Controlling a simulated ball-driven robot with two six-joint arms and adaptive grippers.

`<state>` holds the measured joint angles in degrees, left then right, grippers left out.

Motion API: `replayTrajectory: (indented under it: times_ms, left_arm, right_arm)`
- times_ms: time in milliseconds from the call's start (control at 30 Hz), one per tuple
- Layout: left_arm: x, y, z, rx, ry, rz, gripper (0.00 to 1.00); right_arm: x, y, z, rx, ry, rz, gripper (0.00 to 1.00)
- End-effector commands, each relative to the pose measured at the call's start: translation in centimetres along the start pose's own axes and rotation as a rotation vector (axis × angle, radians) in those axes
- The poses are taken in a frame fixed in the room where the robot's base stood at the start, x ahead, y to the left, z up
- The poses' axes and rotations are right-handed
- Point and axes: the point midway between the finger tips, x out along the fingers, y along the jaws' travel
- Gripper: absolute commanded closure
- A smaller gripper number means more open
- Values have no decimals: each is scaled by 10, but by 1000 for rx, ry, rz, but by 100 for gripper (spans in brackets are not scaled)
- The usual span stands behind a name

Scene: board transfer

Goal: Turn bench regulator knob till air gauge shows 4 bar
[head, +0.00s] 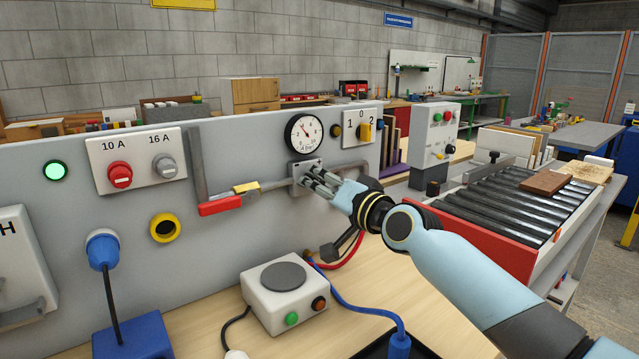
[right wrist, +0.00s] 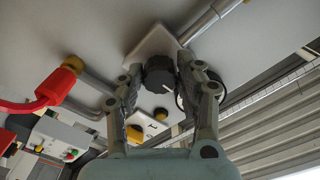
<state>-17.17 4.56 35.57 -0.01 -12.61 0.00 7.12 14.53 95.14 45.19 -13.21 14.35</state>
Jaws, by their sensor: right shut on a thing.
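The round white air gauge (head: 304,132) is on the grey panel, above the regulator. Its needle leans up and to the left, and its scale is too small to read surely. The dark regulator knob (right wrist: 160,76) with a white mark sits on a light square plate (right wrist: 150,48) in the right wrist view. My right gripper (head: 318,182) reaches the plate from the right and hides the knob in the head view. In the right wrist view its fingers (right wrist: 161,82) are shut on the knob, one on each side. My left gripper is not in view.
A red-handled valve (head: 221,206) on the pipe is left of the regulator. A yellow rotary switch (head: 365,132) is close at the upper right. Below are a white box with a grey disc (head: 284,277), a blue cable (head: 352,304) and a red hose. A roller conveyor (head: 515,205) stands at right.

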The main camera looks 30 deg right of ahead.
Motion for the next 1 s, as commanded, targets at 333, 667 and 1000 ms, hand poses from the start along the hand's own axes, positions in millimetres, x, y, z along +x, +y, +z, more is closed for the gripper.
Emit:
replayTrajectory:
  times_ms: [333,667,1000]
  left_arm:
    - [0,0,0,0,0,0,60]
    - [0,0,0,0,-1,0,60]
    - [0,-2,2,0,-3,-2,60]
  right_arm:
    - [0,0,0,17,0,0,97]
    - [0,0,0,15,0,0,42]
    - [-6,1,1,13,-1,2,42]
